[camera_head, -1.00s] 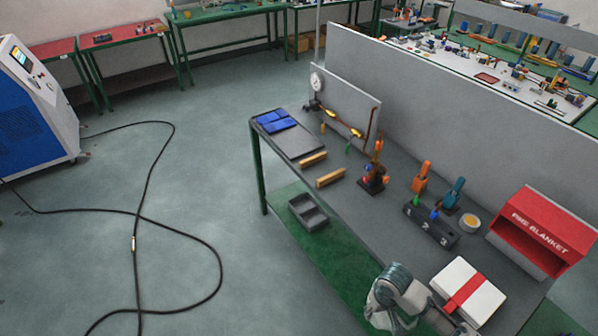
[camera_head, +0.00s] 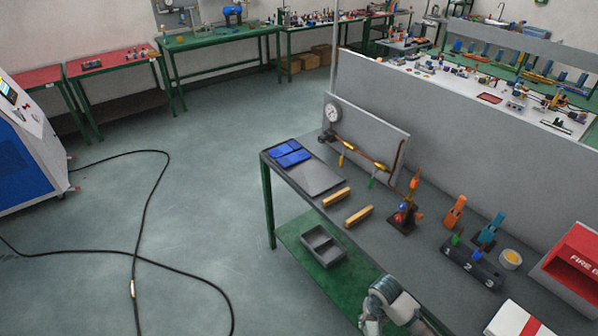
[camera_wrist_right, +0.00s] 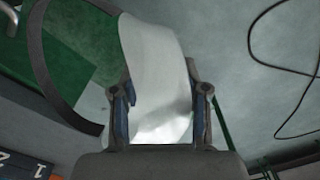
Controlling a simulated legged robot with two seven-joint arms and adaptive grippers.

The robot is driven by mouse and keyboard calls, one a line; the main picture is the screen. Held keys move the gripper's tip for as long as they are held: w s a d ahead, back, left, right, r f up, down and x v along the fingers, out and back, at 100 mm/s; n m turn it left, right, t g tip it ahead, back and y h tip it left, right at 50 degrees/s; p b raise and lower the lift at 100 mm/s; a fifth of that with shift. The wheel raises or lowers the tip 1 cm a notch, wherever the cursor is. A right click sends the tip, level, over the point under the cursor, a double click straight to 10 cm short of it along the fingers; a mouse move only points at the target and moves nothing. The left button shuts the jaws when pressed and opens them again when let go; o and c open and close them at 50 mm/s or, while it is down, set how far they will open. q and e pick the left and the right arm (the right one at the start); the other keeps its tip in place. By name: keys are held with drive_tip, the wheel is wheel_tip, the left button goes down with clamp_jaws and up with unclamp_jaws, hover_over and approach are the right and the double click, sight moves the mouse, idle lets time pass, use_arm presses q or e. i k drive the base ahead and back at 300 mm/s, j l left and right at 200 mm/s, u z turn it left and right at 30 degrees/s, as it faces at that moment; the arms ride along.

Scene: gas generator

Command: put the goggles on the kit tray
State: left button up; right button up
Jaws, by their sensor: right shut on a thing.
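In the right wrist view, my right gripper (camera_wrist_right: 163,106) is shut on the goggles (camera_wrist_right: 158,60), a pale, see-through lens with a dark strap curving away to the left. In the head view, my right wrist (camera_head: 385,300) is at the workbench's front edge, low in the picture; the fingertips and goggles cannot be made out there. A flat grey tray (camera_head: 320,180) lies at the bench's far left end, with blue pads (camera_head: 288,154) on its left part; it looks like the kit tray. My left gripper is not in view.
A grey compartment bin (camera_head: 323,246) sits on the green lower shelf. Two yellow bars (camera_head: 358,215), an orange-topped stand (camera_head: 405,213) and a numbered black block (camera_head: 470,264) stand on the bench. A gauge panel (camera_head: 365,140) rises behind. A black hose lies on the floor.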

sight(313, 177)
drive_tip(key=i+j, duration=0.7)
drive_tip(key=j, duration=0.15)
drive_tip(key=i+j, duration=0.7)
drive_tip(key=j, duration=0.15)
drive_tip(key=i+j, duration=0.2)
drive_tip(key=i, duration=0.2)
drive_tip(key=i+l, duration=0.25)
drive_tip(key=l, duration=0.1)
